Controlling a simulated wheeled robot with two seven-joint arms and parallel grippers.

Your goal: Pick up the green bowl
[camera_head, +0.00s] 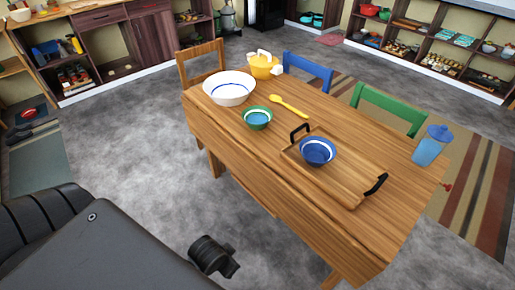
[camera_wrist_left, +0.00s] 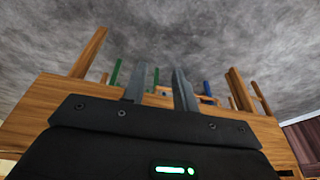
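The green bowl (camera_head: 257,118), with a pale blue-green inside, stands upright on the wooden table (camera_head: 345,235) in the head view. It sits just in front of a larger white bowl (camera_head: 229,88) and left of a yellow spoon (camera_head: 289,106). Nothing covers it. My left gripper (camera_wrist_left: 158,70) shows in the left wrist view with its two fingers apart and nothing between them. Behind it that view shows the table and chair legs upside down, and no green bowl. The left fingers cannot be made out in the head view. My right gripper is not in view.
A wooden tray (camera_head: 348,187) with black handles holds a blue bowl (camera_head: 317,151). Chairs line the far side.

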